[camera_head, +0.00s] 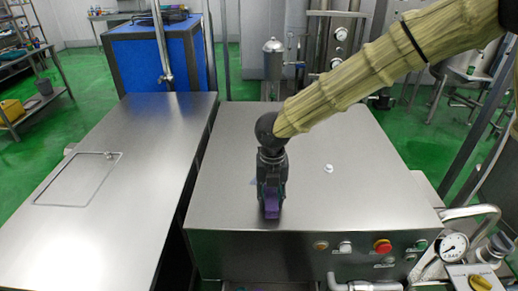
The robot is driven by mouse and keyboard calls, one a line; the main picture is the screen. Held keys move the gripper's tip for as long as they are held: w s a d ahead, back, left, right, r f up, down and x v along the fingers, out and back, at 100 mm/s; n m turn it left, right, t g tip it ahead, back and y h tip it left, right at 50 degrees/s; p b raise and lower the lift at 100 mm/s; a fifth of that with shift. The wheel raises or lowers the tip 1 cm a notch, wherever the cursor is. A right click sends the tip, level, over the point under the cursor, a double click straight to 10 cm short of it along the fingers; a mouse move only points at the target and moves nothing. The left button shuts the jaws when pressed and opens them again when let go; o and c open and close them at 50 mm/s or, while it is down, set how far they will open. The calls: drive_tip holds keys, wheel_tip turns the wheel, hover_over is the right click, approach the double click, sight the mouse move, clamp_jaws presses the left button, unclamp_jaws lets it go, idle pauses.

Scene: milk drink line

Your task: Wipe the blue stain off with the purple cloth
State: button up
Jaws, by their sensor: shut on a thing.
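My gripper (270,196) points down over the front middle of the steel machine top. It is shut on the purple cloth (271,208), which shows as a small purple patch between the fingers. The cloth is at or just above the steel surface; I cannot tell if it touches. A faint bluish patch, possibly the blue stain (253,182), shows on the steel just left of my gripper. The gripper may hide part of it.
The steel machine top (370,190) is mostly clear, with a small white round piece (328,168) to the right. Buttons, including a red one (382,246), line its front face. A pressure gauge (454,246) and pipes stand at right. A steel table (110,180) lies left across a gap.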

drive_tip(key=r+p, duration=0.1)
drive_tip(key=r, duration=0.1)
drive_tip(key=r+p, duration=0.1)
drive_tip(key=r, duration=0.1)
drive_tip(key=shift+w+a+r+p, duration=0.2)
drive_tip(key=shift+r+p, duration=0.1)
drive_tip(key=shift+r, duration=0.05)
drive_tip(key=shift+d+r+p, duration=0.1)
drive_tip(key=shift+r+p, duration=1.3)
drive_tip(key=shift+r, duration=0.2)
drive_tip(key=shift+s+f, duration=0.1)
